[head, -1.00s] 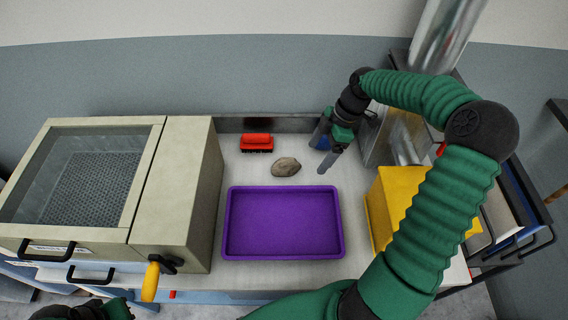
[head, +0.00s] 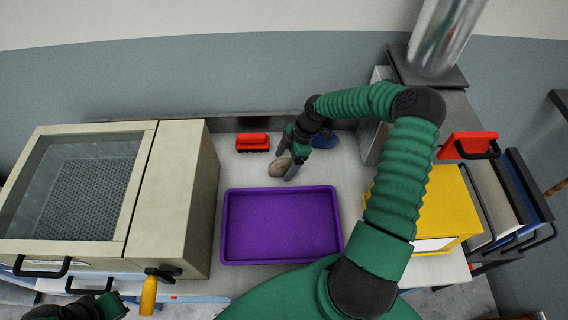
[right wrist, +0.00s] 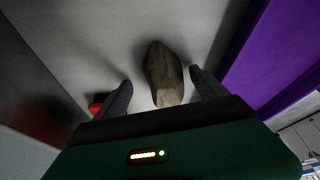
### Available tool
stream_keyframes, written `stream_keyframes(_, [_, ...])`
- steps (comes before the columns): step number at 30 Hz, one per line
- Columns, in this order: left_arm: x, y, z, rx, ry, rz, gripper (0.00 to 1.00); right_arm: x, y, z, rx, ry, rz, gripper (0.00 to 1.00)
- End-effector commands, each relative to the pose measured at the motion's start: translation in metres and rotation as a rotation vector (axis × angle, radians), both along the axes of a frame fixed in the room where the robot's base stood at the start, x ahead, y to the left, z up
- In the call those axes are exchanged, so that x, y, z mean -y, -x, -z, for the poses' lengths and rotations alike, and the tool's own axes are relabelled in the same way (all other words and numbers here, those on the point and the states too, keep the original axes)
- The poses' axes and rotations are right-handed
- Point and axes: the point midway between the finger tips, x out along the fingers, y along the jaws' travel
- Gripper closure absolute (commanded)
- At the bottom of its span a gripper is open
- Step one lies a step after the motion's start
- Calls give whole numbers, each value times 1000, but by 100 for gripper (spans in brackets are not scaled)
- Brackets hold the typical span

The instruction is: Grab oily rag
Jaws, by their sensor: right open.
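A brownish, mottled lump (head: 280,167), seemingly the oily rag, lies on the pale worktop behind the purple tray. My right gripper (head: 288,160) is open, pointing down at the lump's right end. In the right wrist view the lump (right wrist: 163,74) lies between and beyond the two dark fingertips (right wrist: 160,90), with a gap on each side. It is not gripped. Part of my left arm and gripper (head: 110,306) shows at the bottom left edge; its fingers cannot be made out.
The purple tray (head: 229,252) is in front of the lump. A red brush (head: 252,142) stands behind left, a blue object (head: 325,139) behind right. A beige machine (head: 180,200) bounds the left; a yellow bin (head: 430,212) and a red-handled item (head: 466,145) are right.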

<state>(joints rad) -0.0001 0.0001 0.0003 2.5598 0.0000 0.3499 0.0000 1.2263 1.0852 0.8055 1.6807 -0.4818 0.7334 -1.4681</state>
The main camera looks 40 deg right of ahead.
Motion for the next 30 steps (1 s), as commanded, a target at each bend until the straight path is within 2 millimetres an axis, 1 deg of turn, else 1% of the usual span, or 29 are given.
stream_keyframes(3, [0, 0, -1, 0, 0, 0, 100, -5, 0, 6, 1, 3, -1, 18])
stream_keyframes(8, [0, 0, 0, 0, 0, 0, 100, -6, -1, 5, 0, 4, -1, 18])
stream_keyframes(21, [0, 0, 0, 0, 0, 0, 100, -2, 0, 7, 0, 1, 0, 76])
stream_keyframes(24, [0, 0, 0, 0, 0, 0, 100, -2, 0, 7, 0, 1, 1, 87])
stream_keyframes(30, [0, 0, 0, 0, 0, 0, 100, -2, 0, 8, -2, 3, 1, 87])
